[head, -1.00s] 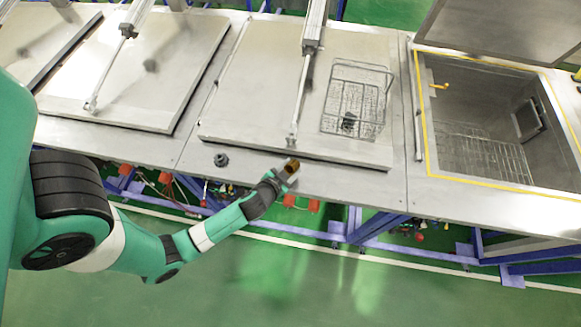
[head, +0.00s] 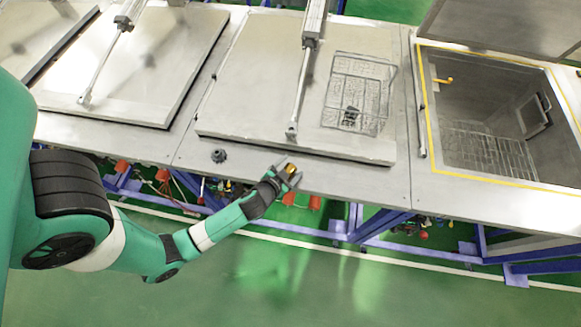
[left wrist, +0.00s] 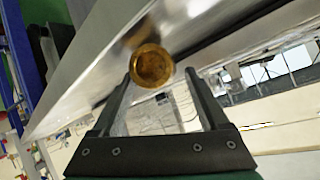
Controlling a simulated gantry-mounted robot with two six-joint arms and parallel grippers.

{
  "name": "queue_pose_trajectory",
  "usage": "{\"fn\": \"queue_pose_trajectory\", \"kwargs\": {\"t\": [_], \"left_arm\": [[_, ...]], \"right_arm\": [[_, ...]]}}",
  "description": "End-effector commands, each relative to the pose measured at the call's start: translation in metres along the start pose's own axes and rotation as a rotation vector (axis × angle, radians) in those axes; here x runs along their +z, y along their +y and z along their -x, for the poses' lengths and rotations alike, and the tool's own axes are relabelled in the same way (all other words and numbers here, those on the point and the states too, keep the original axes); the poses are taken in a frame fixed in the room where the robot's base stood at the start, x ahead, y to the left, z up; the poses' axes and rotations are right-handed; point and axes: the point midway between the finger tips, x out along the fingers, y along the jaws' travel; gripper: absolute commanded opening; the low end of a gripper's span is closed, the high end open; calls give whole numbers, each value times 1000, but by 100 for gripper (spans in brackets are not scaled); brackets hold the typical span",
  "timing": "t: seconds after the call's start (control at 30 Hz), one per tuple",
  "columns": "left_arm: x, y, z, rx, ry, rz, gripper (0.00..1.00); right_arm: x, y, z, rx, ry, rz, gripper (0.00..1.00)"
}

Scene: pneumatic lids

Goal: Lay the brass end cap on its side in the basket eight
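The brass end cap (head: 290,169) is a small gold ring-like piece at the front edge of the bench, and its round open face (left wrist: 152,66) points at the left wrist camera. My left gripper (head: 289,174) is around it. In the left wrist view the fingers (left wrist: 158,76) stand apart, with the cap between their tips and a gap on the right side. I cannot tell whether the cap touches the bench. A wire basket (head: 341,68) lies on the closed tank lid with a small dark object in it. No number shows on it. My right gripper is not in view.
A dark knob (head: 219,156) sits on the bench front (head: 345,176). A cylinder rod (head: 301,90) crosses the lid (head: 250,90) left of the basket. At right an open tank (head: 570,184) holds another wire basket (head: 487,150). The bench front strip is mostly clear.

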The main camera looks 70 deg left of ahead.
Motion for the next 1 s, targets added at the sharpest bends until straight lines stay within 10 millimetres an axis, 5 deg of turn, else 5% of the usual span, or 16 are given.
{"fn": "queue_pose_trajectory", "kwargs": {"t": [0.4, 0.8, 1.0], "left_arm": [[1, 1, 7, 1, -3, -2, 86], [1, 2, 94, 6, 0, -6, 86], [0, 1, 114, 2, -1, -1, 86]], "right_arm": [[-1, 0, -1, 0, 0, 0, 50], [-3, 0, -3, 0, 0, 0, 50], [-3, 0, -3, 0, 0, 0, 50]]}}
